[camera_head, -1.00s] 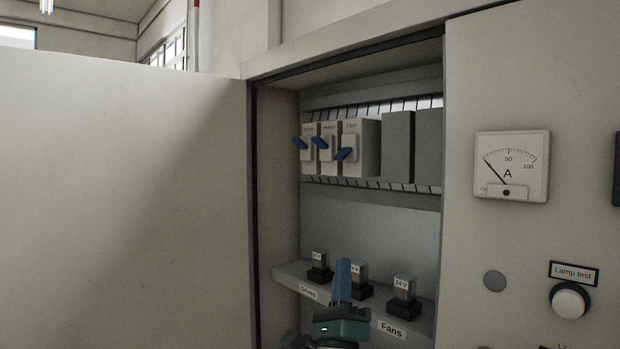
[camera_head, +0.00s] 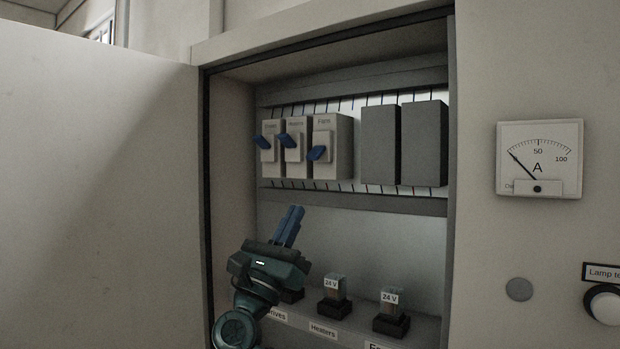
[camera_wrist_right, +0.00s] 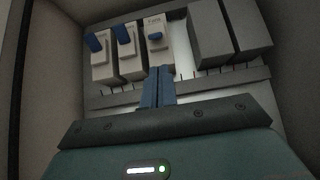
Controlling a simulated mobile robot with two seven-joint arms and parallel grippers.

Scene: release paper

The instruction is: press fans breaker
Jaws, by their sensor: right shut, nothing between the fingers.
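The fans breaker (camera_head: 332,146) is the rightmost of three light breakers on the upper rail inside the open cabinet. Its blue lever (camera_head: 317,153) points down, while the blue levers of the drives breaker (camera_head: 270,155) and heaters breaker (camera_head: 296,148) point up. My right gripper (camera_head: 294,214) is shut and empty, below the breakers and apart from them. In the right wrist view the fans breaker (camera_wrist_right: 157,48) appears just beyond the closed blue fingers (camera_wrist_right: 164,72). My left gripper is not in view.
Two dark grey modules (camera_head: 380,145) sit right of the breakers. Below, a shelf holds 24 V relays (camera_head: 335,297) (camera_head: 391,312). The open cabinet door (camera_head: 90,200) fills the left. An ammeter (camera_head: 539,158) is on the right panel.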

